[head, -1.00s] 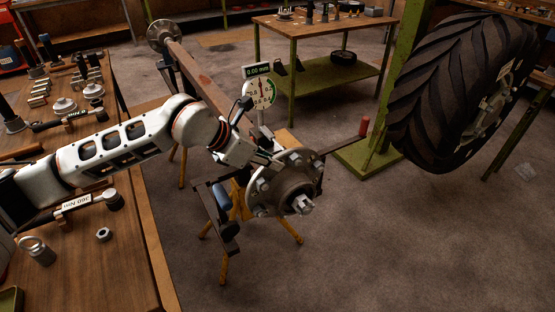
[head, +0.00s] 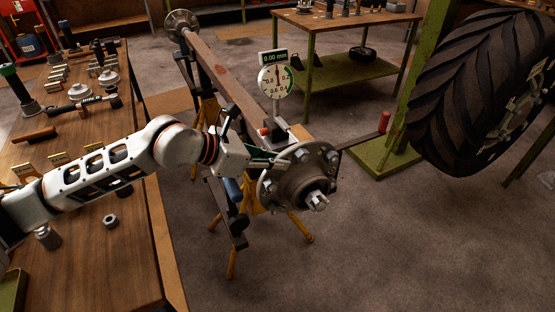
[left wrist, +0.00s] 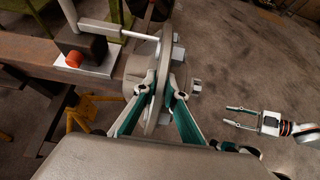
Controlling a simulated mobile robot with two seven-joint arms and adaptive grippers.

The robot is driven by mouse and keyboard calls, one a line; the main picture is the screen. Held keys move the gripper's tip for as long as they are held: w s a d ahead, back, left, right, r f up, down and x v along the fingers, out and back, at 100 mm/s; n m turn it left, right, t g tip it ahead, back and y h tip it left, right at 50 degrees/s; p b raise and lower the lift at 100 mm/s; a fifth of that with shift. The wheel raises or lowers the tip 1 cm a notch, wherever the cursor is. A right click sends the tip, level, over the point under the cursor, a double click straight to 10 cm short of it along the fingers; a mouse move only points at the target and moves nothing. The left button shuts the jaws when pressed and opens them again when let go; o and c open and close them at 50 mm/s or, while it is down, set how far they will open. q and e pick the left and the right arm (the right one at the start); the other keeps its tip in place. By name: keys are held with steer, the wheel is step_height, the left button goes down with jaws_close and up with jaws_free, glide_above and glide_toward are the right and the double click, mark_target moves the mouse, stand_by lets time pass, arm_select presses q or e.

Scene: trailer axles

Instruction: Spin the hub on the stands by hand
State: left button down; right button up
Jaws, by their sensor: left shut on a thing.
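The hub (head: 306,186) is a round grey metal flange with bolts and a central nut, at the near end of the brown axle beam (head: 222,68). Yellow stands (head: 252,199) are under the axle. My left gripper (head: 277,162) reaches the hub's left rim. In the left wrist view, my left gripper (left wrist: 166,93) has one green-padded finger on each side of the hub's flange (left wrist: 165,60), shut on its edge. My right gripper (left wrist: 228,115) is open and empty, apart from the hub, at the right of that view.
A dial gauge (head: 276,82) with a 0.00 mm display stands on the axle by the hub. The wooden bench (head: 90,225) with tools is at left. A large tyre (head: 482,85) and green post are at right. The floor (head: 400,240) in front is clear.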

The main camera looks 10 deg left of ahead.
arm_select(q)
steer(key=shift+r, duration=0.15)
steer(key=c, duration=2.4)
jaws_free()
steer(key=shift+o, duration=0.2)
steer(key=shift+a, duration=0.1)
steer(key=v, duration=1.1)
steer(key=shift+s+a+r, duration=0.2)
steer(key=shift+s+a, duration=0.05)
